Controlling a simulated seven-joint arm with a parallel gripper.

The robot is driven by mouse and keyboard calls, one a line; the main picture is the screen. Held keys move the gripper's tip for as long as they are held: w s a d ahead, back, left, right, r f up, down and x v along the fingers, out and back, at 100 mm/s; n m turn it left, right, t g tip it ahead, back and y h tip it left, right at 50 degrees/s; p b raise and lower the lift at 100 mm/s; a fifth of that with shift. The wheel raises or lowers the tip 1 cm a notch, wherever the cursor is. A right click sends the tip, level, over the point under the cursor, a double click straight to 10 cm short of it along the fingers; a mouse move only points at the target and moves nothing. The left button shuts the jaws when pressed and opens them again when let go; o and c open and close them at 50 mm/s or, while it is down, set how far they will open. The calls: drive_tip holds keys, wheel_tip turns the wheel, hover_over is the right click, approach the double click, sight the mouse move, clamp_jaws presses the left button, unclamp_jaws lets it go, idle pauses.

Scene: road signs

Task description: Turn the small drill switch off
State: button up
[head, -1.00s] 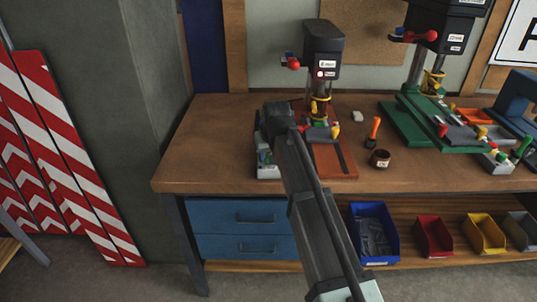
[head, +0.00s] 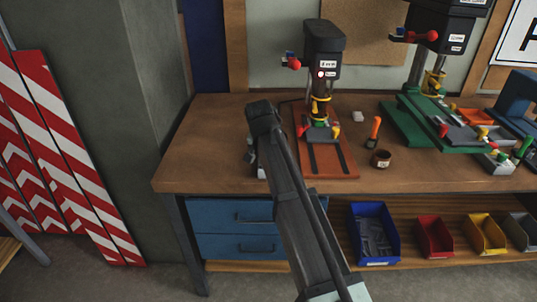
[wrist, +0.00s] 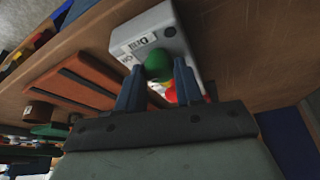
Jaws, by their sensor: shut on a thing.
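The small drill (head: 323,60) stands at the back of the workbench, with a red-brown base (head: 330,160). A light grey switch box (wrist: 165,32) with a white label shows close up in the wrist view. It bears a green knob (wrist: 158,65), with a red knob (wrist: 171,95) and some yellow farther behind. My gripper (wrist: 160,72) has its blue fingers on either side of the green knob and is shut on it. In the head view, my arm hides most of the box, left of the drill base. The switch's position cannot be told.
A larger drill with a green base (head: 405,120) stands to the right. A brown cup (head: 381,158) and an orange-handled tool (head: 375,130) are right of the small drill. The bench's left end (head: 190,165) is clear.

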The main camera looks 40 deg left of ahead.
drive_tip(key=m+h, duration=0.2)
drive_tip(key=m, duration=0.3)
drive_tip(key=shift+a+m, duration=0.15)
drive_tip(key=shift+m, duration=0.15)
idle(0.4)
drive_tip(key=o, duration=1)
drive_tip(key=v, duration=1.3)
drive_tip(key=shift+s+a+r, duration=0.15)
drive_tip(key=shift+s+r, duration=0.1)
drive_tip(key=shift+s, duration=0.25)
